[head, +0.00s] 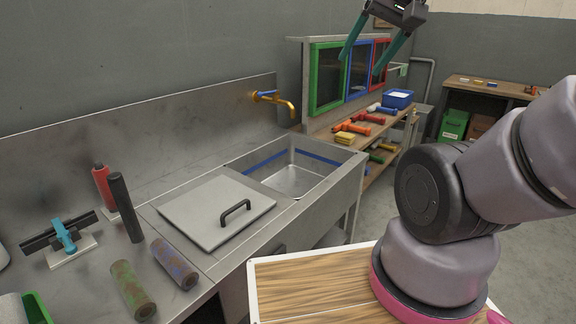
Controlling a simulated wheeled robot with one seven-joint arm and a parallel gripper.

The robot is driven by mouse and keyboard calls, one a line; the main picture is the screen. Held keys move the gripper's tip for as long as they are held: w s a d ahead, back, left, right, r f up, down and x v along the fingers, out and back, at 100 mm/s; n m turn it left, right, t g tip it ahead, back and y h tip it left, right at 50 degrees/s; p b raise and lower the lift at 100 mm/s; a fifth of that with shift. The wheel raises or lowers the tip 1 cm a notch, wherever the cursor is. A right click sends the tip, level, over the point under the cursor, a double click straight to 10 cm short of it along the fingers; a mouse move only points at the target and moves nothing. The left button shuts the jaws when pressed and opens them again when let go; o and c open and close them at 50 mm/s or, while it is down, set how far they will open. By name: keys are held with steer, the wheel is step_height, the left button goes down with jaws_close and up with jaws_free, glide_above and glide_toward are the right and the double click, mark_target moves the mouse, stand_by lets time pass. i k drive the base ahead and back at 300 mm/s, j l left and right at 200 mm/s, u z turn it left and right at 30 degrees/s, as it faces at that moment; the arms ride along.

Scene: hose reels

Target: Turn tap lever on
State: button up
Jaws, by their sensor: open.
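A brass tap (282,103) comes out of the metal backsplash above the sink (296,176). Its small blue lever (266,93) sits on top, near the wall. My gripper (364,58) is at the top of the picture, right of the tap and higher in the frame. Its two dark green fingers are spread apart with nothing between them. The gripper's upper body is cut off by the top edge. The distance between gripper and tap is hard to judge.
A metal cover with a black handle (236,209) lies beside the basin. Left are a red bottle (102,186), a black cylinder (126,207) and two worn rolls. Framed coloured panels (328,77) stand behind my gripper. A shelf with tools and a blue bin (397,98) is at right.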

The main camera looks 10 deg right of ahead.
mark_target(259, 95)
steer(key=l+u, duration=0.15)
steer(key=u, duration=1)
steer(key=l+u, duration=0.35)
steer(key=k+l+u, duration=0.15)
steer(key=l+u, duration=0.2)
steer(key=l, duration=0.15)
steer(key=k+l+u, duration=0.15)
steer(key=l+u, duration=0.25)
steer(key=k+l, duration=0.1)
steer(key=l, duration=0.5)
steer(key=k+l+u, duration=0.1)
steer(key=l, duration=0.5)
steer(key=i+l, duration=0.15)
